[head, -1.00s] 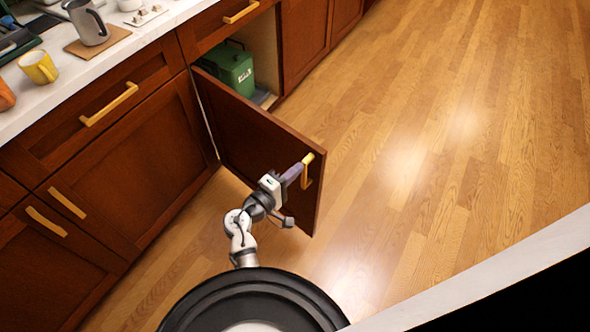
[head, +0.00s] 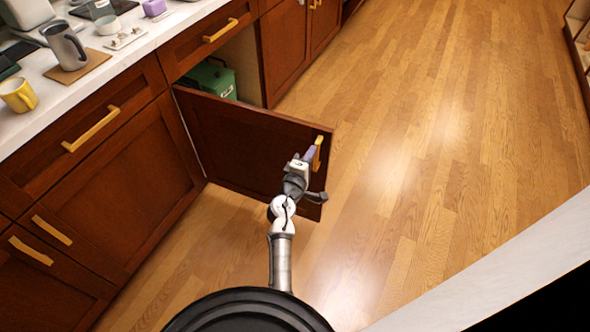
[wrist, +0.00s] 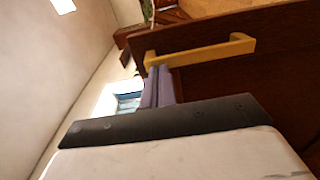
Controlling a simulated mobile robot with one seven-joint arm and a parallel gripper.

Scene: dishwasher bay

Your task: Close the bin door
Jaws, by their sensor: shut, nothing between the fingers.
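The bin door (head: 240,142) is a dark red-brown cabinet door, standing wide open from its hinge side at the left. Its yellow handle (head: 318,153) is near the free edge and also shows in the wrist view (wrist: 205,52). The green bin (head: 212,78) sits inside the cabinet, partly hidden by the door. My gripper (head: 309,153) is shut and empty, with its purple fingers beside the handle at the door's outer face. In the wrist view the fingertips (wrist: 158,72) are close to one end of the handle; I cannot tell if they touch it.
The white counter (head: 125,65) at the left holds a grey pitcher (head: 66,48) and a yellow mug (head: 18,95). Closed drawers and doors with yellow handles lie below it. The wooden floor (head: 430,150) right of the door is clear.

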